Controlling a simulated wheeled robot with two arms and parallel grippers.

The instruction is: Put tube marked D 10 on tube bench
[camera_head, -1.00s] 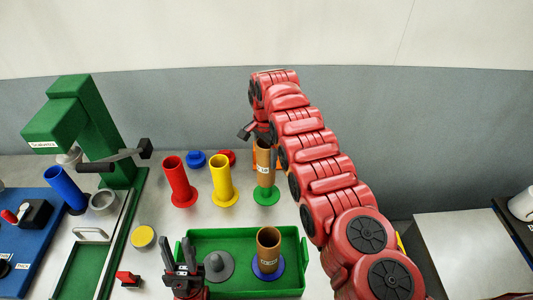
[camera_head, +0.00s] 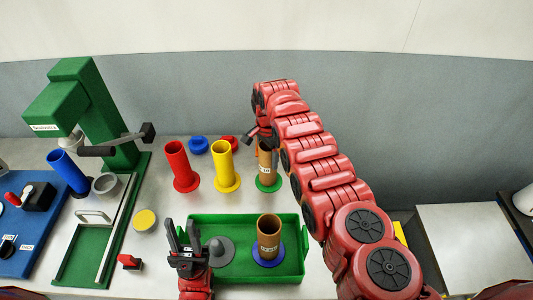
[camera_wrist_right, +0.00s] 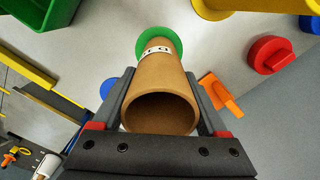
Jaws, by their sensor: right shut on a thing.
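A brown cardboard tube (camera_head: 265,160) stands upright on a green round base (camera_head: 268,185) behind the tray. In the right wrist view the tube (camera_wrist_right: 158,85) has a white label reading D 1 and a partly hidden digit; its green base (camera_wrist_right: 158,42) is beyond it. My right gripper (camera_wrist_right: 160,95) is shut on the tube, one finger on each side near its open end. In the head view my right gripper (camera_head: 262,138) is at the tube's top, partly hidden. My left gripper (camera_head: 184,238) is open and empty at the tray's left end. I cannot tell which thing is the tube bench.
Red (camera_head: 180,165), yellow (camera_head: 224,165) and blue (camera_head: 68,171) tubes stand left of the held tube. A green machine (camera_head: 85,110) stands at the left.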

